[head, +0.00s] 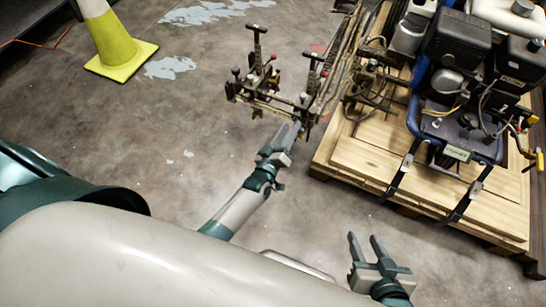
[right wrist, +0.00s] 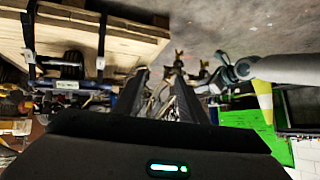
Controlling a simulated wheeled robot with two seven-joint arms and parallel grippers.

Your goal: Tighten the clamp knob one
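The line striper's clamp assembly (head: 268,85) reaches out from the machine at upper middle in the head view. It carries dark T-shaped handles, a left one (head: 257,45) and a right one (head: 311,75), and small red-tipped parts. I cannot tell which part is clamp knob one. My left gripper (head: 293,129) is just below the assembly, its fingertips close to the lower bar. Whether they touch is unclear, and so is the gap between its fingers. My right gripper (head: 363,238) is open and empty, well below the assembly; its spread fingers also show in the right wrist view (right wrist: 160,80).
The striper's engine (head: 458,40) and blue frame stand strapped on a wooden pallet (head: 365,160) at right. A yellow and white cone (head: 117,45) stands at upper left. A green panel (right wrist: 245,125) shows in the right wrist view.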

